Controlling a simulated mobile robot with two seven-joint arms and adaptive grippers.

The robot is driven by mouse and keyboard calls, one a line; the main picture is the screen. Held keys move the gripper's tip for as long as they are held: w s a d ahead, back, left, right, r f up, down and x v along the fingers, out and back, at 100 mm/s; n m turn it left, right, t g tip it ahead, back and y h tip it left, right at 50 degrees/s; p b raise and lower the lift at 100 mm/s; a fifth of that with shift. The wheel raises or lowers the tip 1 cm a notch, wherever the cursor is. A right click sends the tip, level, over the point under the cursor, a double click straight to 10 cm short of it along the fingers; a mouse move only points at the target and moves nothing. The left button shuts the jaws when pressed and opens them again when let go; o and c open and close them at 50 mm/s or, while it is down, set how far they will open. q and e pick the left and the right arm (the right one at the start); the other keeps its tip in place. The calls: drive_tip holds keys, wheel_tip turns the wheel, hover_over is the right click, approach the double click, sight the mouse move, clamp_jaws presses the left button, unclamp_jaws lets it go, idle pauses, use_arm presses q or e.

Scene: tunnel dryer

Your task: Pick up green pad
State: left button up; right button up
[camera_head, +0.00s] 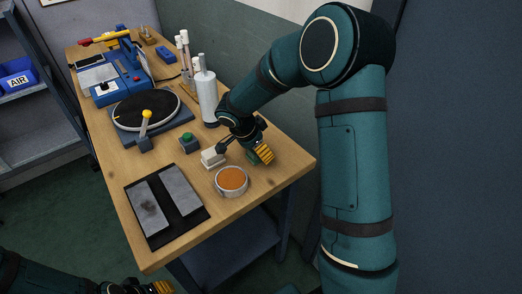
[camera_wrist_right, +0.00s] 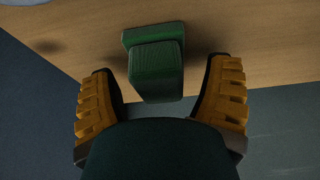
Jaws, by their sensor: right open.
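The green pad (camera_wrist_right: 156,72) is a dark green block with a wider part behind it, on the wooden table in the right wrist view. In the head view only a small green part of it (camera_head: 252,157) shows beside my right gripper (camera_head: 250,150). In the wrist view my right gripper (camera_wrist_right: 160,68) is open, with one orange ridged finger on each side of the pad. Gaps show between the pad and both fingers. My left gripper (camera_head: 150,288) is partly cut off at the bottom left of the head view, away from the table top.
Near the right gripper are a whitish block (camera_head: 213,156) and a round tin with orange contents (camera_head: 231,181). A green button box (camera_head: 188,144), a white bottle (camera_head: 207,95) and a black tray with grey plates (camera_head: 150,212) stand farther left. The table's right corner is clear.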

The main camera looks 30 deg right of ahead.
drive_tip(key=c, duration=1.3)
use_arm(q)
drive_tip(key=shift+r, duration=0.1)
use_arm(e)
drive_tip(key=shift+r, duration=0.1)
